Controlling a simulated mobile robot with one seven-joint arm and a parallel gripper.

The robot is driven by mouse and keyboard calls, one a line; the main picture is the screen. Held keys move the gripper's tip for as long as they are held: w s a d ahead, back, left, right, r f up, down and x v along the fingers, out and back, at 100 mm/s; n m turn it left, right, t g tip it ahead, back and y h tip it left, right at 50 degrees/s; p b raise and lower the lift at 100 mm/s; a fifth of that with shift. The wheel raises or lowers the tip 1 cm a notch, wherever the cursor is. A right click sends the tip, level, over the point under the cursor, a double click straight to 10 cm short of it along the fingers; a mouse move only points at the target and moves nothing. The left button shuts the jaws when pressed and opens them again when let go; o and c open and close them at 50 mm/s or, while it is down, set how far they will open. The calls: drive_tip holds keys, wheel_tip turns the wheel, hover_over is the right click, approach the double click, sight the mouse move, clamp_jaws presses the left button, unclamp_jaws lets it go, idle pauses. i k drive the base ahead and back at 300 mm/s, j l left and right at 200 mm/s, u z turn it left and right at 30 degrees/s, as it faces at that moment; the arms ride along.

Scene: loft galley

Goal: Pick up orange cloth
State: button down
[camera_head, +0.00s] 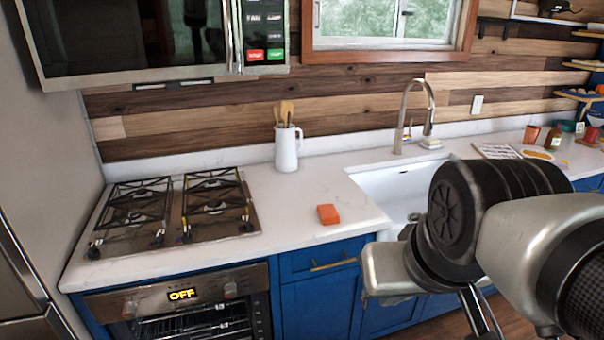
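A small orange block-like cloth (328,214) lies on the white counter, between the gas hob and the sink, close to the counter's front edge. It looks folded or compact, and nothing covers it. My arm fills the right side of the view, in front of the sink and to the right of the cloth. My gripper is not clearly visible; the arm's lower end runs out of the bottom of the frame. Nothing of mine touches the cloth.
A gas hob (172,214) is left of the cloth. A white jug (287,150) with wooden utensils stands behind it. The sink (378,184) and tall tap (404,120) are to the right. A microwave (140,35) overhangs the hob. Counter around the cloth is clear.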

sight(327, 213)
drive_tip(key=i+l+z, duration=0.2)
drive_tip(key=l, duration=0.25)
drive_tip(key=i+l+z, duration=0.2)
drive_tip(key=i+l, duration=0.2)
drive_tip(key=i+l+u, duration=0.15)
drive_tip(key=u, duration=0.25)
drive_tip(key=i+l+u, duration=0.2)
drive_tip(key=u, duration=0.25)
drive_tip(key=i+l+u, duration=0.2)
drive_tip(key=u, duration=0.15)
drive_tip(key=i+l+u, duration=0.35)
drive_tip(key=j+z, duration=0.25)
drive_tip(key=i+j, duration=0.05)
